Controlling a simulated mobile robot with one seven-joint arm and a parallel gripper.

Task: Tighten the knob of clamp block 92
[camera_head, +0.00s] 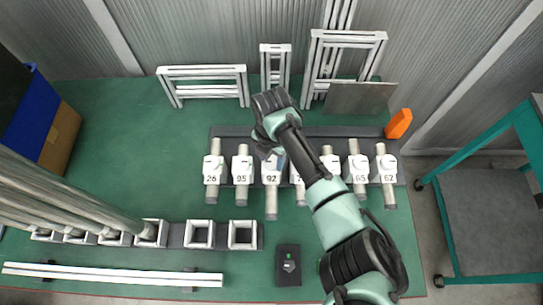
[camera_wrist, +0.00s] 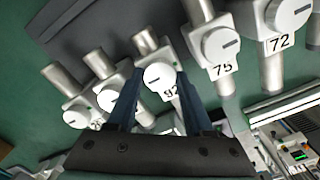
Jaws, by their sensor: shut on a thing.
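Clamp block 92 (camera_head: 271,178) is a white block on a grey tube, in a row of numbered clamp blocks. In the wrist view its round white knob (camera_wrist: 160,78), with a dark slot mark, sits between the two dark blue fingers of my gripper (camera_wrist: 155,90). My gripper is shut on this knob. The slot mark looks slightly tilted from level in the wrist view. In the head view my wrist covers the top of block 92, and my arm hides parts of the blocks to its right.
Block 95 (camera_head: 242,170) and block 26 (camera_head: 213,170) stand left of 92. Block 75 (camera_wrist: 221,45) and block 72 (camera_wrist: 287,15) are on its other side. Blocks 65 (camera_head: 358,170) and 62 (camera_head: 386,170) are farther right. A black box (camera_head: 288,265) lies in front.

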